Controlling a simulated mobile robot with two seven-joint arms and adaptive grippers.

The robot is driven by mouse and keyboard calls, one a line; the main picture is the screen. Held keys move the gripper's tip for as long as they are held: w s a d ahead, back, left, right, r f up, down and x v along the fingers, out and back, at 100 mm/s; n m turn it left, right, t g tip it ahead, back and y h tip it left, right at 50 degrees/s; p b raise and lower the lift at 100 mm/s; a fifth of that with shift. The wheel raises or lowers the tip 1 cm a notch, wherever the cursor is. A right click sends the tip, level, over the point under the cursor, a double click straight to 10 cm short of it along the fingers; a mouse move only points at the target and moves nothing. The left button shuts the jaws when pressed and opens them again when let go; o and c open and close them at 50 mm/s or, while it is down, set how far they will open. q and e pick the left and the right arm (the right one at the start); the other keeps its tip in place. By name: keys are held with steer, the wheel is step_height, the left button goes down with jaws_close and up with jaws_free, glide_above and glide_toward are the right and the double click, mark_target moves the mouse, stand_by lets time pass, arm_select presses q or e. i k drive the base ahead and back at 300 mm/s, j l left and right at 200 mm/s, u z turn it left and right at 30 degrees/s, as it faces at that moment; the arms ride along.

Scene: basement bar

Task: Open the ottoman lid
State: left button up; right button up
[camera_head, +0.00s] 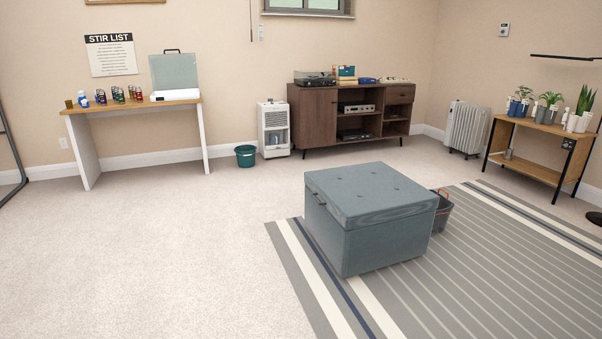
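A grey-blue box ottoman (378,240) stands on the striped rug, right of the picture's middle. Its tufted lid (372,192) lies flat on the body and looks shut. Neither of my grippers shows in the head view.
The striped rug (490,250) reaches to the right. A dark bucket (442,212) stands right behind the ottoman. A wooden cabinet (320,120), a white heater (273,130), a green bin (245,156) and a table (140,106) line the far wall. Carpet on the left is clear.

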mark_target(360, 194)
steer(key=i+z, duration=0.4)
steer(key=i, duration=1.15)
